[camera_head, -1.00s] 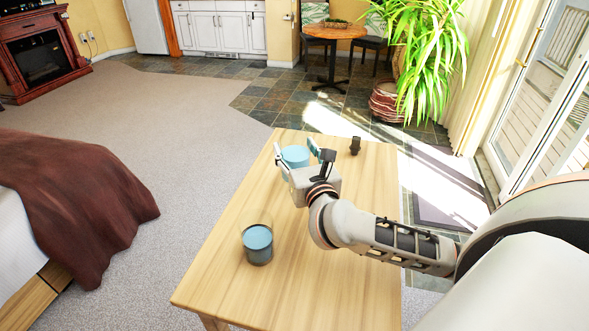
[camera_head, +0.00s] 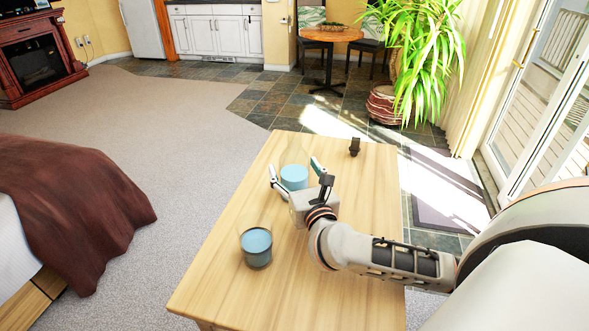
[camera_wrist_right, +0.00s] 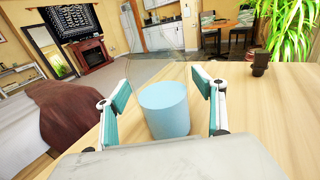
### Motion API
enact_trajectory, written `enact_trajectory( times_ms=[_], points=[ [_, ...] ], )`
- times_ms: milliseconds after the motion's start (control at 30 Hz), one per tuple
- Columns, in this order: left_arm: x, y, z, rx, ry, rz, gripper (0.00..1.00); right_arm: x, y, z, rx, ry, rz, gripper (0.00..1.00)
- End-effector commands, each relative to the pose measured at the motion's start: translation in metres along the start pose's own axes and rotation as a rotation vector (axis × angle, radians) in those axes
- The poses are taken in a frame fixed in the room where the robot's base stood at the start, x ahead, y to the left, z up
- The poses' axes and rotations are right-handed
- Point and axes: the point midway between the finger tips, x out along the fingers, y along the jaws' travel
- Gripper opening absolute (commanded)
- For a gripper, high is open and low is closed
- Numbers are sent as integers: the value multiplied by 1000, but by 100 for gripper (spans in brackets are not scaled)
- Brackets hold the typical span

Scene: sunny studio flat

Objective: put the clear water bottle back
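The clear water bottle (camera_head: 294,176), blue in its lower part with a faint transparent upper part, appears to stand upright on the wooden table. It also shows in the wrist view (camera_wrist_right: 165,108). My right gripper (camera_head: 294,167) is around it, one finger on each side. In the wrist view a gap shows between the bottle and each finger of the right gripper (camera_wrist_right: 161,92), so it is open. My left gripper is not in view.
A clear glass with blue contents (camera_head: 257,248) stands on the wooden table (camera_head: 225,280), nearer and to the left. A small black object (camera_head: 354,146) stands at the table's far right. The near middle of the table is clear. A bed (camera_head: 70,200) lies left of the table.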

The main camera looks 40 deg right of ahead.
Motion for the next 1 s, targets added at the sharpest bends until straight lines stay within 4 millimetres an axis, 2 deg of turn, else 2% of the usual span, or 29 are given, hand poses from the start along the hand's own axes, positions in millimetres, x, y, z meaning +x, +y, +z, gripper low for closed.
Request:
enact_trajectory(
  times_ms=[367, 567, 800, 1000],
  points=[
    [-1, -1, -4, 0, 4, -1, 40, -1, 0, 5, 0, -1, 1, 68],
    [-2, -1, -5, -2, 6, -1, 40, -31, 0, 2, 2, 4, 2, 68],
    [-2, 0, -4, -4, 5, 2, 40, -81, 0, 2, 1, 3, 2, 68],
    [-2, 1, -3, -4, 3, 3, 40, -110, 0, 1, 0, 3, 1, 68]
  ],
)
